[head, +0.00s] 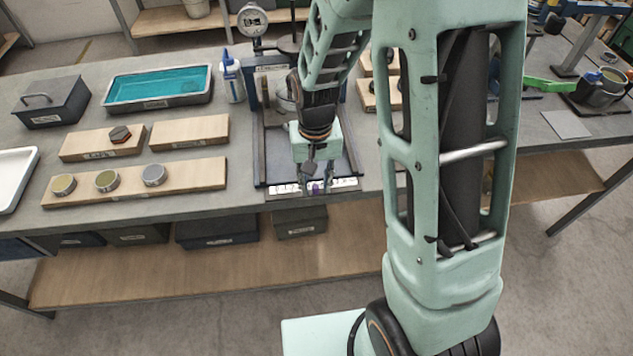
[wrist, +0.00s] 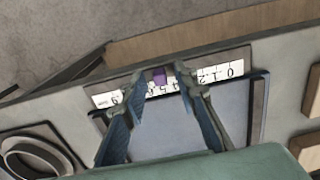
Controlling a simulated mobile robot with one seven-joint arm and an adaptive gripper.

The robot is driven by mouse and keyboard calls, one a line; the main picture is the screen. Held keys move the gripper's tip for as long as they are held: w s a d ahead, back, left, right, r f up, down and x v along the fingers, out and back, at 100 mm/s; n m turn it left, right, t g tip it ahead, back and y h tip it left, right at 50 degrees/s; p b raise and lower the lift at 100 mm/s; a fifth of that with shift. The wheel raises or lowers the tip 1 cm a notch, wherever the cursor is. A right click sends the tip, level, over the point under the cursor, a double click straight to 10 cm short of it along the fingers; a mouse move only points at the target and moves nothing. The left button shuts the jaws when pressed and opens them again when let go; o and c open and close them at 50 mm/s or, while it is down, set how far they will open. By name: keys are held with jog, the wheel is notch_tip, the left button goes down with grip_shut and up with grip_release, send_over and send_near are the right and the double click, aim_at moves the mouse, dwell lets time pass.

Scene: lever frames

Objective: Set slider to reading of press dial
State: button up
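The press dial (head: 252,19) is a round white gauge at the back of the bench in the head view; its needle is too small to read. The slider scale (head: 345,184) is a white numbered strip along the front edge of the press frame. It also shows in the wrist view (wrist: 209,75), with 0 at the right and larger numbers to the left. The purple slider (wrist: 160,76) sits near the middle of the scale; its exact reading is unclear. My gripper (wrist: 160,72) is open, one finger on each side of the slider, with visible gaps. In the head view my gripper (head: 317,187) hangs over the scale.
Wooden boards (head: 190,131) with round and hexagonal weights lie left of the press. A green-handled item (head: 550,86) and a pot are at the right.

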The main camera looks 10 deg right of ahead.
aim_at(316, 186)
notch_tip(316, 186, up, 12)
dwell(0.7)
dwell(0.4)
